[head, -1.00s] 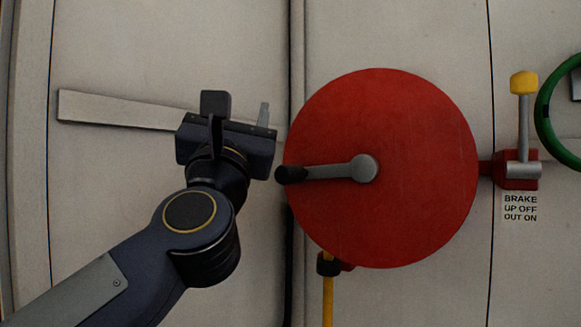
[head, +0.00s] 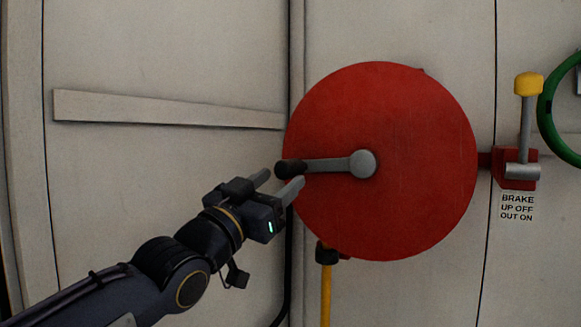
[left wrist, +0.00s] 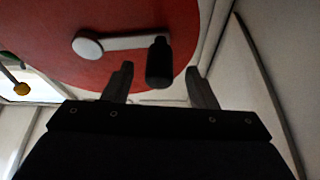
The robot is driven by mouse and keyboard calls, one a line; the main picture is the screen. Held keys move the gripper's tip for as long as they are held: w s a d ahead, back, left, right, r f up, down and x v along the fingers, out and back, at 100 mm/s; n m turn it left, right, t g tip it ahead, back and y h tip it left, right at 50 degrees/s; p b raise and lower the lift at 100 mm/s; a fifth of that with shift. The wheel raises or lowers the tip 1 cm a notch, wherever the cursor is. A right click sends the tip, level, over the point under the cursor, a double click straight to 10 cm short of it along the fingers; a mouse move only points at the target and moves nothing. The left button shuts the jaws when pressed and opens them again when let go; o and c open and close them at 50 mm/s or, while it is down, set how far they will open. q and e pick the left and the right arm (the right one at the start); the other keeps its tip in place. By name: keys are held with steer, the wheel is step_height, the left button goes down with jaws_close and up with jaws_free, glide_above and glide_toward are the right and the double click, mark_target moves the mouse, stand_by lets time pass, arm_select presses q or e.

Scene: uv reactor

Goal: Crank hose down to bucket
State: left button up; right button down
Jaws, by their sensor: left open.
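A large red reel disc (head: 390,215) is mounted on the wall in the head view. A grey crank arm (head: 335,165) runs from its hub to the left and ends in a black handle (head: 291,168). My left gripper (head: 276,183) is open, its fingers pointing up and right at the handle. In the left wrist view the black handle (left wrist: 159,62) appears between the two open fingertips (left wrist: 160,78), with the red disc (left wrist: 110,20) behind it. A yellow hose (head: 326,290) hangs below the disc from a black fitting. No bucket shows. My right gripper is not in view.
A brake lever with a yellow knob (head: 528,84) stands on a red bracket right of the disc, above a sign reading "BRAKE UP OFF OUT ON" (head: 517,206). A green ring (head: 546,110) is at the right edge. A grey bar (head: 150,108) crosses the left wall panel.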

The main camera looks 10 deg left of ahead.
mark_target(291, 170)
arm_select(q)
steer(key=p+x, duration=0.1)
steer(key=x, duration=0.3)
steer(key=shift+w+d+r, duration=0.2)
steer(key=shift+w, duration=0.1)
steer(key=shift+c, duration=0.3)
jaws_close()
